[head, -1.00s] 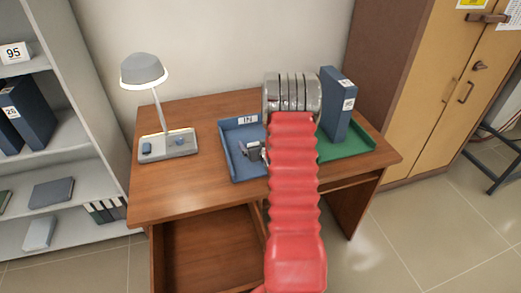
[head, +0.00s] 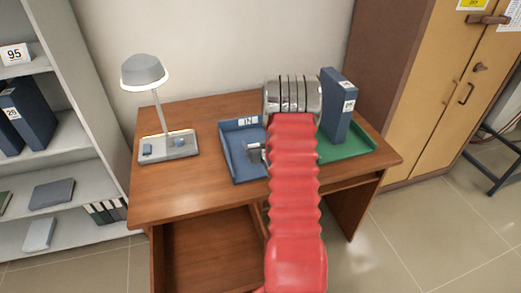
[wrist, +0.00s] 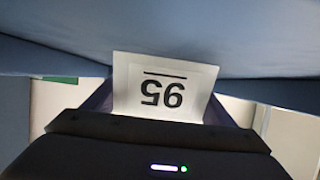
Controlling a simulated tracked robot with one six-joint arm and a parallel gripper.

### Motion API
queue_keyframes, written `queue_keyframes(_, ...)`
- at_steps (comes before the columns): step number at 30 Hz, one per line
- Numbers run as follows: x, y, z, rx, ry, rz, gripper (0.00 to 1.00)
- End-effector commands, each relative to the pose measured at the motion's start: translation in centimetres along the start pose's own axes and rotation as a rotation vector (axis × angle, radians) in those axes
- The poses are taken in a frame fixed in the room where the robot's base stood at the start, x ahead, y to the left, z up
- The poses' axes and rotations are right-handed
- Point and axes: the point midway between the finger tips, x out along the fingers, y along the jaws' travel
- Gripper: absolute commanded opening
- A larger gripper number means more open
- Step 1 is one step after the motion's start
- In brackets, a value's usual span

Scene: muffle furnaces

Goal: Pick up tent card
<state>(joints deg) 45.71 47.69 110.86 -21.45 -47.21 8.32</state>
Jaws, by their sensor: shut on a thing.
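The tent card (wrist: 162,88) is white with a black "95" that reads upside down in the wrist view. It stands between the fingers of my gripper (wrist: 160,108), which is shut on it. In the head view my red arm hides the card and most of the gripper. A small grey piece (head: 255,152) shows at the arm's left edge, over the blue tray (head: 238,168); I cannot tell whether it is part of my gripper.
The desk (head: 165,195) also bears a lamp (head: 146,72) at left, a green tray (head: 352,149) and an upright blue binder (head: 338,108) at right. A shelf (head: 75,150) with another "95" sign (head: 14,54) stands at far left. The desk's front left is clear.

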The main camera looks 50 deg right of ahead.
Motion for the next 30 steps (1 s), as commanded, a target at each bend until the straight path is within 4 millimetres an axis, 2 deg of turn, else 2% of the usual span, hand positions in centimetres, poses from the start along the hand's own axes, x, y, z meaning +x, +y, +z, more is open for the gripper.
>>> queue_keyframes(8, -0.3, 0.0, -0.7, 0.000, 0.001, 0.000, 0.56)
queue_keyframes(13, -1.0, 0.0, -2.5, 0.000, 0.003, 0.000, 0.56)
queue_keyframes(24, -3.1, 0.0, -7.7, 0.000, 0.003, 0.000, 0.56)
queue_keyframes(30, -3.8, 0.0, -9.1, -0.001, 0.001, 0.000, 0.56)
